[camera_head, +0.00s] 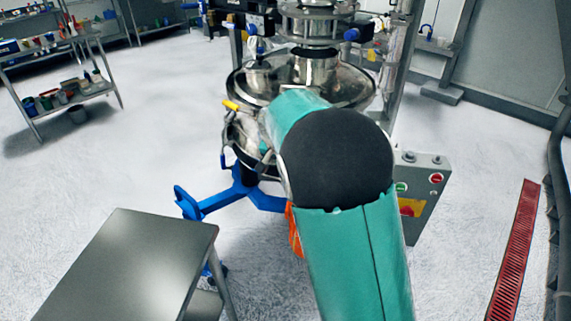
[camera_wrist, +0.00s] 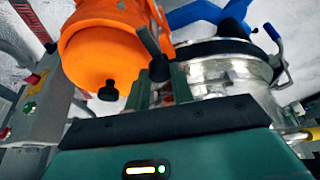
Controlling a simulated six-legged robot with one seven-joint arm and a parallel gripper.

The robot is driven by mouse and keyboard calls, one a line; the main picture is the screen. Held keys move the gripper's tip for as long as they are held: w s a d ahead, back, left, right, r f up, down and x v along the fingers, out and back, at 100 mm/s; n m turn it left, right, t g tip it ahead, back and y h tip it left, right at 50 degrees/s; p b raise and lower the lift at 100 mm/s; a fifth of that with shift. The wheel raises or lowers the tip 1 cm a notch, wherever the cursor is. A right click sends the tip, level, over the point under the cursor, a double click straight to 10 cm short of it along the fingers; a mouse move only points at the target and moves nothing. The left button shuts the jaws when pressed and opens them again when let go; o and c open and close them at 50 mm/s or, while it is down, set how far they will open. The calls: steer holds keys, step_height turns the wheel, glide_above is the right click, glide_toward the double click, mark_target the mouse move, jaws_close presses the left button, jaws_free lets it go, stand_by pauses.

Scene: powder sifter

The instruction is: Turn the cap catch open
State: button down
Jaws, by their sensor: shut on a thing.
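The orange cap (camera_wrist: 92,60) is a large round piece in the upper left of the wrist view, with a small black knob (camera_wrist: 108,90) at its lower side. A dark catch lever (camera_wrist: 150,38) rises beside the cap, between it and the silver metal outlet (camera_wrist: 225,68). My gripper (camera_wrist: 160,80) is at the foot of this lever, with its jaws shut on it; the exact contact is partly hidden. In the head view my arm covers the gripper and catch, and only a sliver of orange (camera_head: 295,232) shows beside the arm.
The steel sifter (camera_head: 350,88) stands on a blue base (camera_head: 240,192). A grey control box (camera_head: 425,185) with buttons is close on the right. A steel table (camera_head: 130,265) is at the lower left. A shelf rack (camera_head: 60,75) stands far left, with free floor between.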

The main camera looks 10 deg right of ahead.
steer(key=c, duration=1.2)
jaws_free()
steer(key=v, duration=1.3)
steer(key=shift+r, duration=0.4)
steer(key=shift+s+a, duration=0.1)
steer(key=shift+s, duration=0.05)
